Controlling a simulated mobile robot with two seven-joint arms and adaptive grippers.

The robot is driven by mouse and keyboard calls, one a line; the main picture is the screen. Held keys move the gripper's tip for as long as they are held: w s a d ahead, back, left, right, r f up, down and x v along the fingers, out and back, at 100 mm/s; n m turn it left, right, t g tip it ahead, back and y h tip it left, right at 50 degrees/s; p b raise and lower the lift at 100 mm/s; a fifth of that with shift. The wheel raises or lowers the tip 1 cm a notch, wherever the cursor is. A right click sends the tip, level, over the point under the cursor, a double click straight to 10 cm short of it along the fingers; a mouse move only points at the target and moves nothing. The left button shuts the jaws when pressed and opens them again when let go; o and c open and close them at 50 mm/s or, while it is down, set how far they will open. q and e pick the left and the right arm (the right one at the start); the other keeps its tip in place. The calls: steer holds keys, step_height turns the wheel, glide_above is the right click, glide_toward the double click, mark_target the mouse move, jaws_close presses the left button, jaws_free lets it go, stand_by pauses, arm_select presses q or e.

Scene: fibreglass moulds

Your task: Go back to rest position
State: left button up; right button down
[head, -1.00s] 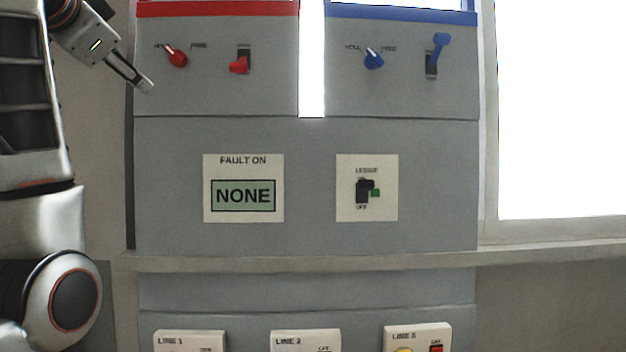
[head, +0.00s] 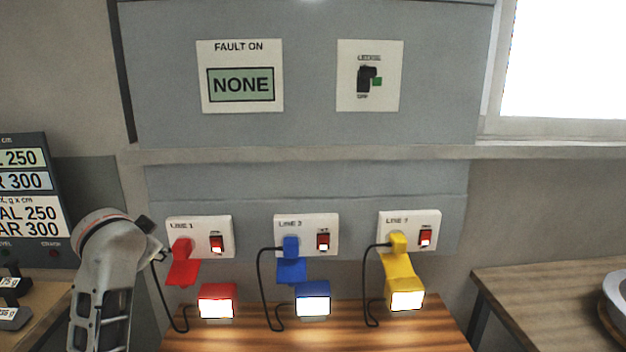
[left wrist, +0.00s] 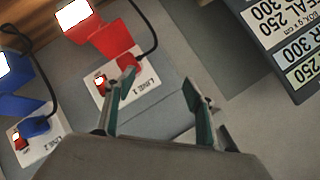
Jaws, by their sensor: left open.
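My left gripper (left wrist: 160,80) is open in the left wrist view, its two fingers apart with nothing between them. Past the fingertips is the white LINE 1 socket plate (left wrist: 112,92) with a red plug (left wrist: 129,60) in it. In the head view my left arm stands low at the left, beside the LINE 1 plate (head: 200,222); its fingers cannot be made out there. My right gripper is in neither view.
A grey panel carries a "NONE" display (head: 240,84) and a black switch (head: 367,79). Blue (head: 291,262) and yellow (head: 398,262) plugs sit in the other plates. Lit red, blue and yellow boxes stand on the wooden table (head: 400,335). A display board (head: 25,185) stands left.

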arm_select(q)
steer(key=s+f+g, duration=0.1)
steer(key=s+f, duration=0.6)
steer(key=f, duration=0.3)
steer(key=s+f+g, duration=0.1)
steer(key=s+f, duration=0.6)
steer(key=f, duration=0.2)
steer(key=s+d+f+m+g, duration=0.1)
steer(key=s+f, duration=0.4)
steer(key=s, duration=0.6)
steer(key=s+f+m+g, duration=0.1)
steer(key=s+f, duration=0.4)
steer(key=s, duration=0.5)
steer(key=w+d+f+n+t+h, duration=0.2)
steer(key=d+f+h, duration=0.5)
steer(key=d+f, duration=0.7)
steer(key=shift+w+d+n+t, duration=0.2)
steer(key=shift+d+n+t, duration=0.3)
steer(key=shift+d+t, duration=0.45)
steer(key=shift+d, duration=0.15)
